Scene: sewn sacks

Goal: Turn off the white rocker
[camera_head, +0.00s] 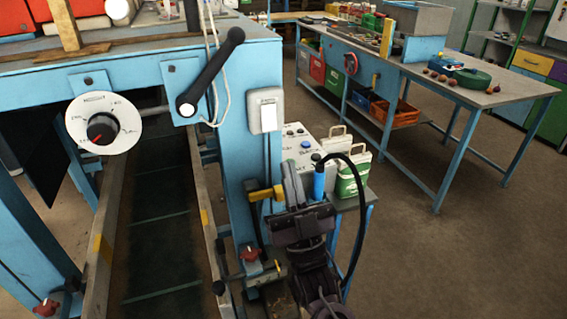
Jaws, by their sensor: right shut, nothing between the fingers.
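The white rocker (269,117) is a tall white switch in a pale plate on the front of the light blue machine post. It is unobstructed in the head view, but I cannot tell which way it is tilted. My right gripper (292,178) is dark, points upward and is shut and empty. It is below and slightly right of the rocker in the picture, apart from it. My left gripper is not in view.
A black lever (211,72) and a round white dial (103,124) are left of the rocker. A white control box (293,146) and green-and-white containers (350,178) stand behind my gripper. A blue workbench (440,93) is farther right, with open floor before it.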

